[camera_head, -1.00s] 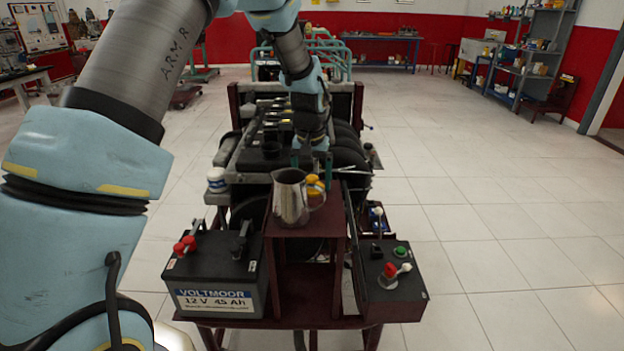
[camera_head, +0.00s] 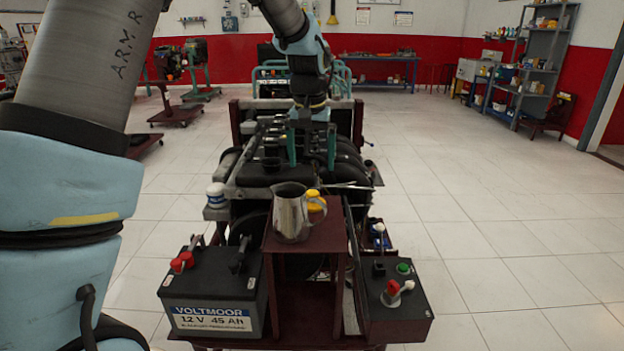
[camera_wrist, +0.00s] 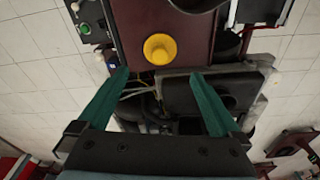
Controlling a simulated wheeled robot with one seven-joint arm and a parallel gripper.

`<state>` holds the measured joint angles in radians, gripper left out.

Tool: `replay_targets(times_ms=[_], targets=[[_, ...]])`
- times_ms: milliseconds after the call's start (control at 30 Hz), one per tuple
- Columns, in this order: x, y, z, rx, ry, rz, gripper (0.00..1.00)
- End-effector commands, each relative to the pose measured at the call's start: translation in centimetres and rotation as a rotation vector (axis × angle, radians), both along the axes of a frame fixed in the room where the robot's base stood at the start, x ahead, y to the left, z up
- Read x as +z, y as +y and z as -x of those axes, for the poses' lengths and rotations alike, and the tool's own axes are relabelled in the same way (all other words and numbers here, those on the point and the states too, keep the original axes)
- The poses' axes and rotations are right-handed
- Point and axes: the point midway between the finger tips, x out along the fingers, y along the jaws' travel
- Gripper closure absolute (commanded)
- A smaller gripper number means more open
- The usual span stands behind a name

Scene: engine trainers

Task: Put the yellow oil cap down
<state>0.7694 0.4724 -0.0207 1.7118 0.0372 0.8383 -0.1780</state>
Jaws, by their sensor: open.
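The yellow oil cap (camera_wrist: 160,48) sits on the dark red stand top (camera_wrist: 125,30) in the wrist view, near its edge on the engine side. In the head view the cap (camera_head: 315,199) shows partly behind the metal jug (camera_head: 291,212), on the same stand. My gripper (camera_wrist: 164,74) has its two green fingers spread wide, with nothing between the tips. In the head view my gripper (camera_head: 312,162) hangs above the engine, behind and above the cap, apart from it.
A black battery (camera_head: 213,290) stands left of the stand, and a control box (camera_head: 397,298) with a green button stands right. The engine (camera_head: 262,172) fills the space behind. Open tiled floor (camera_head: 500,240) lies to the right.

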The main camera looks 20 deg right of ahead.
Motion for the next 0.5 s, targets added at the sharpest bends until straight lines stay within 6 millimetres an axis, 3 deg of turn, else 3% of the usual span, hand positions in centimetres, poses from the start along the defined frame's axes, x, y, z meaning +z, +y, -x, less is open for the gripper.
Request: replay_targets(times_ms=[133, 367, 467, 500], targets=[[1.3, 0.1, 0.1, 0.000, -0.002, 0.001, 0.00], [1.5, 0.5, 0.0, 0.005, 0.000, 0.000, 0.00], [1.2, 3.6, -0.6, 0.045, 0.001, -0.001, 0.00], [1.0, 5.8, -1.0, 0.075, 0.001, -0.001, 0.00]])
